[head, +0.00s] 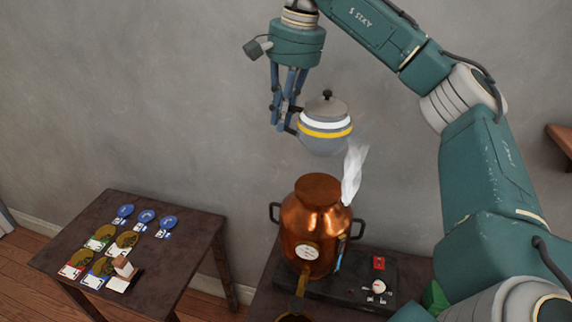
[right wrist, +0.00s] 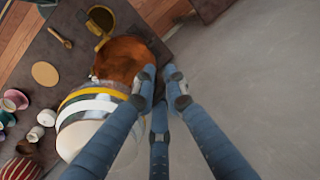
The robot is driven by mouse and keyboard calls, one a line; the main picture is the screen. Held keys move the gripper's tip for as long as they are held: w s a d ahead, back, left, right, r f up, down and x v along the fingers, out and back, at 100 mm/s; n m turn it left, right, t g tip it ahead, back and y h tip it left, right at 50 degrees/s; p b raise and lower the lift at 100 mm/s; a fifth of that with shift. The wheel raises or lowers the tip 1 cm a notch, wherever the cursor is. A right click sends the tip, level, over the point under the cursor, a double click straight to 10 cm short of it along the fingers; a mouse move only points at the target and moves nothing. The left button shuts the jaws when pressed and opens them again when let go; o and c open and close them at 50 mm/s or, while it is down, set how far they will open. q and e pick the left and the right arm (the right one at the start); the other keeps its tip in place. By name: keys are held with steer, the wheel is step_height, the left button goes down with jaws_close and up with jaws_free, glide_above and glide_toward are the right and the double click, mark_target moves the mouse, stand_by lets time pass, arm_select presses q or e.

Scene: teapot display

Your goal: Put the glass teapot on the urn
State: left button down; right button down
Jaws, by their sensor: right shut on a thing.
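The glass teapot (head: 326,143), with a white and a yellow band and a dark-knobbed lid, is held in the air above the copper urn (head: 312,228). My right gripper (head: 287,120) is shut on the teapot at its left side. The teapot looks upright and a gap shows between it and the urn's flat top. In the right wrist view the teapot (right wrist: 88,118) is left of the fingers (right wrist: 160,92), with the urn (right wrist: 125,62) below and beyond. The fingers partly hide both. My left gripper is not in view.
A white wispy shape (head: 353,175) rises at the urn's right. The urn stands on a dark base with a red switch (head: 379,263). A side table (head: 185,265) with blue discs and cards is at left. Cups (right wrist: 15,100) stand on the urn's table.

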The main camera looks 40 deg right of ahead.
step_height(320, 180, down, 11)
steer(key=p, duration=0.2)
steer(key=shift+f, duration=0.2)
steer(key=shift+f, duration=0.1)
steer(key=c, duration=1.8)
jaws_free()
steer(key=r, duration=0.4)
steer(key=s+r+b, duration=0.1)
steer(key=r, duration=0.3)
steer(key=d+r+b, duration=0.1)
steer(key=r, duration=0.3)
steer(key=shift+s+d, duration=0.1)
steer(key=shift+s, duration=0.25)
